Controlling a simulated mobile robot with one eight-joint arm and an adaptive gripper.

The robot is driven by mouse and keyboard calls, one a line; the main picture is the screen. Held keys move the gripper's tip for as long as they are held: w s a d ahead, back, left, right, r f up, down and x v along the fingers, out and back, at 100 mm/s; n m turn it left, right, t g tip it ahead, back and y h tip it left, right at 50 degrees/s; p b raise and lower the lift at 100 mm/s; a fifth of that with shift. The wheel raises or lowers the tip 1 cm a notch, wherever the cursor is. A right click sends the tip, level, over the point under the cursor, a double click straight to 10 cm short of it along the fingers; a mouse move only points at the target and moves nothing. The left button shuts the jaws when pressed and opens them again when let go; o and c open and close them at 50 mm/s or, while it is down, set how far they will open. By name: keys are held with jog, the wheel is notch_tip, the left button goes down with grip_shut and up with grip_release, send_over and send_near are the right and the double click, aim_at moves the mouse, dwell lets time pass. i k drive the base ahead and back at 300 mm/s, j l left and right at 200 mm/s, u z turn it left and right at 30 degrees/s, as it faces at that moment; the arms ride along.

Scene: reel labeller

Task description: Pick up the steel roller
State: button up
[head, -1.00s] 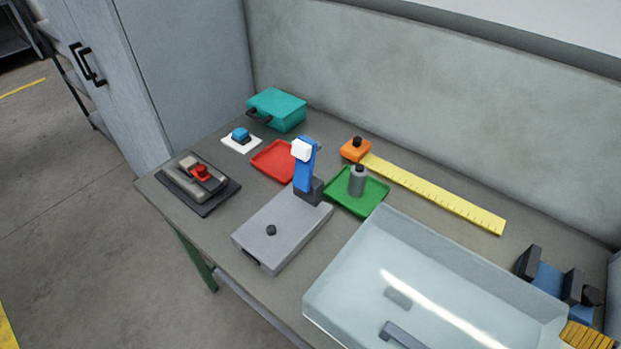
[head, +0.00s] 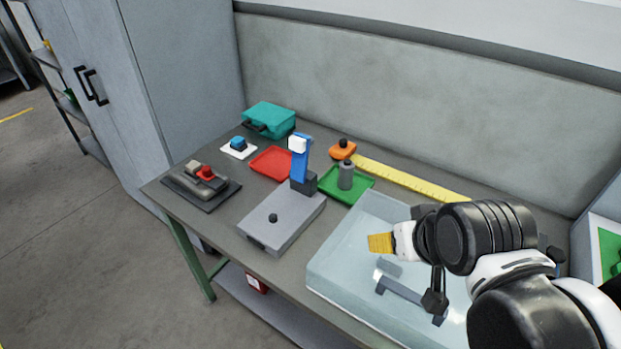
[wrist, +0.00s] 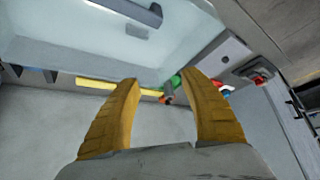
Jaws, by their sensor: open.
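The steel roller (head: 346,177) is a small grey cylinder with a black knob on top. It stands upright on the green tray (head: 361,194) towards the back of the table. My gripper (head: 381,243), with yellow fingers, is to the right of and nearer than the roller, above the clear-lidded box, and apart from the roller. In the wrist view my gripper (wrist: 162,84) is open and empty, its fingers spread wide. The green tray (wrist: 176,80) shows small and far off between the fingertips there, with the roller hard to make out.
A clear-lidded box (head: 340,264) with a grey handle fills the table's front right. A grey plate with a blue upright lever (head: 300,164) stands left of the green tray. A yellow ruler (head: 415,181), an orange block (head: 342,152) and a red tray (head: 271,162) are close by.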

aim_at(347, 166)
jog(key=j+z, duration=0.15)
jog(key=z, duration=0.3)
jog(key=j+z, duration=0.2)
jog(key=z, duration=0.25)
jog(key=j+z, duration=0.15)
jog(key=z, duration=0.35)
jog(key=i+j+z, duration=0.15)
